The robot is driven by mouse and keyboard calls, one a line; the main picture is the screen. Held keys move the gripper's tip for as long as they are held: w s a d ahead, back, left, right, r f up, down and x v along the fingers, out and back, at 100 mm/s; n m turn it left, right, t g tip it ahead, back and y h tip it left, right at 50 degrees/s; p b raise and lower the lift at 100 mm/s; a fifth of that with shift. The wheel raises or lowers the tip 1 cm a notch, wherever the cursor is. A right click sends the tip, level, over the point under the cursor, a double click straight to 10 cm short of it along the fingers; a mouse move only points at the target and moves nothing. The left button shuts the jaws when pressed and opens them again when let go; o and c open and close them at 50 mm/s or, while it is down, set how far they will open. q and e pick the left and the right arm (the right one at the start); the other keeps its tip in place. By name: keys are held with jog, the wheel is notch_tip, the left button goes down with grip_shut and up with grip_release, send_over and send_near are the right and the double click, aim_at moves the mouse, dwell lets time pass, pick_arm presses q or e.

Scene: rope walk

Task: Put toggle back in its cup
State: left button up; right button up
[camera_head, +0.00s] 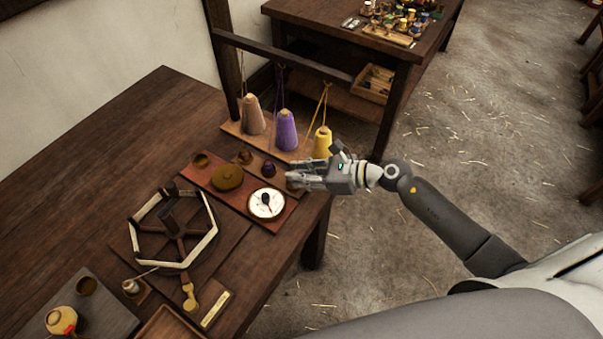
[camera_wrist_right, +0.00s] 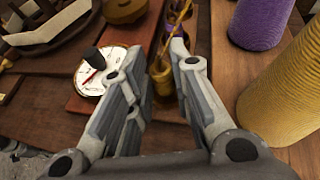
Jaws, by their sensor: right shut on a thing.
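I cannot tell which cup is the toggle's. My left gripper is not in view.
A white dial (camera_head: 267,203) lies close to my right gripper. Yellow (camera_head: 322,143), purple (camera_head: 286,130) and tan (camera_head: 253,115) thread cones stand just behind it. A hexagonal wooden reel (camera_head: 177,232) lies left. The table's right edge is close.

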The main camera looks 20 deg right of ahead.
jog(key=shift+f, duration=0.25)
jog(key=shift+f, duration=0.2)
jog(key=o, duration=0.8)
jog(key=shift+r, duration=0.1)
jog(key=shift+o, duration=0.2)
